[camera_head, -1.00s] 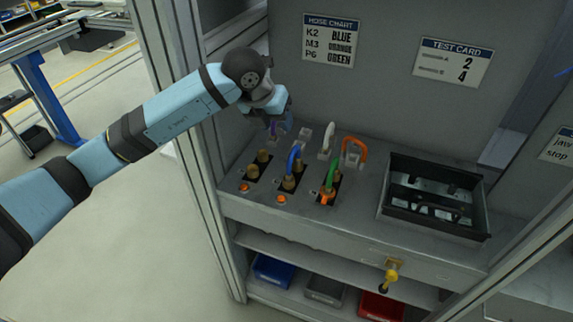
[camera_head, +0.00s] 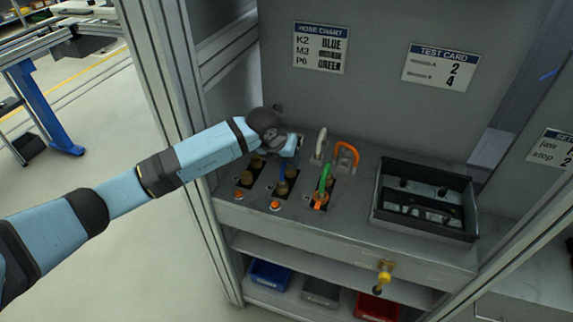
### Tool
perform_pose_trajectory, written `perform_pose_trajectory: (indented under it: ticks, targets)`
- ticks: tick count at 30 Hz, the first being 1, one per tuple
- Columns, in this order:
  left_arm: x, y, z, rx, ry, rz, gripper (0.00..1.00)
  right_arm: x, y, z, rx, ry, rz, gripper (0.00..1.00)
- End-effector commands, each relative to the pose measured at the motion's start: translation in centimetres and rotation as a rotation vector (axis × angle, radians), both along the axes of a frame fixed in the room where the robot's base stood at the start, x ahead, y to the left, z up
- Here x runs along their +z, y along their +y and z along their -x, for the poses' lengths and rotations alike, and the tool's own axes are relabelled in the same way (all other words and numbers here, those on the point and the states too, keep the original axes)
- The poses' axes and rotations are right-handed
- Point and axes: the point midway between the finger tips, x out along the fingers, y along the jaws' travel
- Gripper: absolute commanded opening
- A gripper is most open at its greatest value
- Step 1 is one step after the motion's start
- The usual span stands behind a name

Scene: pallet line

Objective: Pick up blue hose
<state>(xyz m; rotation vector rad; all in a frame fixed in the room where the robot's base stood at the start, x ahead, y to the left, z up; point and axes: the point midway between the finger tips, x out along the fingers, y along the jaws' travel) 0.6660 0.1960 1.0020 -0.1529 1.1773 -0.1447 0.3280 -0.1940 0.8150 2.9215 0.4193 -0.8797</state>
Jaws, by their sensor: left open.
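The blue hose (camera_head: 282,178) stands at the middle black slot of the bench panel, its lower part showing beside brass fittings. Its upper part is hidden behind my left gripper (camera_head: 289,158). My left gripper is open and sits right at the top of the hose. I cannot tell whether the fingers are around the hose or touching it. My right gripper is not in view.
A green hose (camera_head: 324,178), a white hose (camera_head: 320,143) and an orange hose (camera_head: 347,152) stand to the right. A black tray (camera_head: 376,210) sits farther right. A hose chart (camera_head: 321,47) hangs on the back wall. A frame post (camera_head: 160,85) stands left.

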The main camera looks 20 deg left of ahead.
Motion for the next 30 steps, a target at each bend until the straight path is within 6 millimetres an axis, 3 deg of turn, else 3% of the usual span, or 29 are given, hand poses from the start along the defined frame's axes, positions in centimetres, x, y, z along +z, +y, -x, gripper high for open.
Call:
perform_pose_trajectory:
  ticks: [8, 14, 15, 25, 30]
  targets:
    - [-0.5, -0.1, -0.2, -0.001, 0.0, 0.001, 0.46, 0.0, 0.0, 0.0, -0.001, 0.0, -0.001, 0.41]
    - [-0.4, -0.1, -0.2, 0.0, 0.0, 0.001, 0.02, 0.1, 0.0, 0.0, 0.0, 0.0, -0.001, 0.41]
    - [-0.4, -0.1, -0.1, 0.0, 0.0, 0.001, 0.0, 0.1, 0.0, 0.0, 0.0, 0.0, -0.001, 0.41]
    - [-0.3, -0.1, -0.2, 0.0, 0.0, 0.001, 0.0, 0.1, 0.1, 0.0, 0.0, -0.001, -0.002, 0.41]
    - [0.9, -0.1, -0.2, -0.001, -0.002, 0.001, 0.0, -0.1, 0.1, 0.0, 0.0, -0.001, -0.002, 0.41]
